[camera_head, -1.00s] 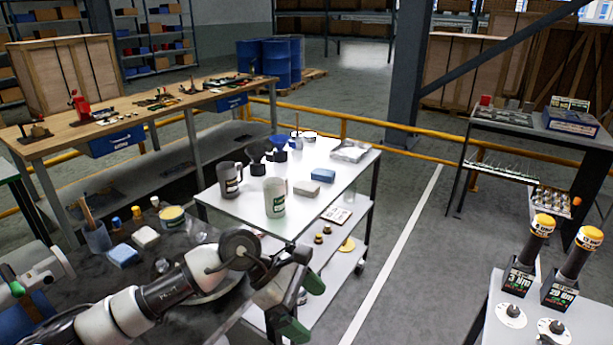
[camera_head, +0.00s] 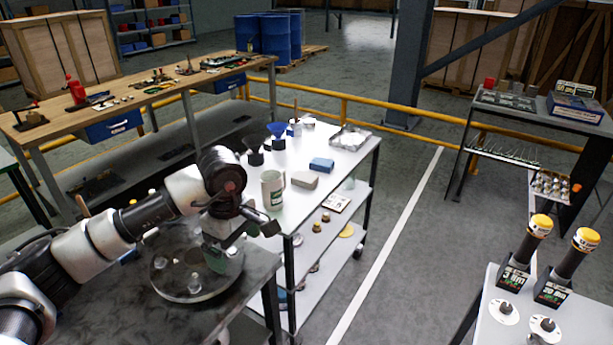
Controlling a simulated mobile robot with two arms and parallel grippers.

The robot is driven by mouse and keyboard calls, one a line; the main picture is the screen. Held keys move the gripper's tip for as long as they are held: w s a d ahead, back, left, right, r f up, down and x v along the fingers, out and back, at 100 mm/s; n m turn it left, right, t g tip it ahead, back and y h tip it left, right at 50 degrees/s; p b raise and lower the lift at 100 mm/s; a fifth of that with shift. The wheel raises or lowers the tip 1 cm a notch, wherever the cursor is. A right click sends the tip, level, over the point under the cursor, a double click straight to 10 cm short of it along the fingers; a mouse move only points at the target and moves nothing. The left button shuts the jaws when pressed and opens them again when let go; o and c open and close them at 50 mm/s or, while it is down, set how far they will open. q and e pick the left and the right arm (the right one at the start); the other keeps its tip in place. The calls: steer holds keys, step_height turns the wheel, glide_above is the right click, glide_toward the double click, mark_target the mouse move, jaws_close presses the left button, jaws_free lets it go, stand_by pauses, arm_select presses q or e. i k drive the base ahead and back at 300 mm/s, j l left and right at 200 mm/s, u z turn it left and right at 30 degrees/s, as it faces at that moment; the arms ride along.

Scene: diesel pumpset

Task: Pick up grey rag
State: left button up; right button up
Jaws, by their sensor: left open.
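The grey rag (camera_head: 305,179) appears as a small folded grey block lying flat on the white top of the cart (camera_head: 345,172). It lies right of a pale green-grey mug (camera_head: 273,190) and in front of a similar blue folded block (camera_head: 321,165). My left gripper (camera_head: 241,243) is open, with dark fingers apart, over the corner of the dark table near the cart's left edge. It is left of and nearer than the rag, not touching it. I see nothing between its fingers. My right gripper is not in view.
A side table with two yellow-capped devices (camera_head: 541,226) stands at right.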

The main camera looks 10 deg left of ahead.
mark_target(304, 179)
steer(key=i, duration=1.85)
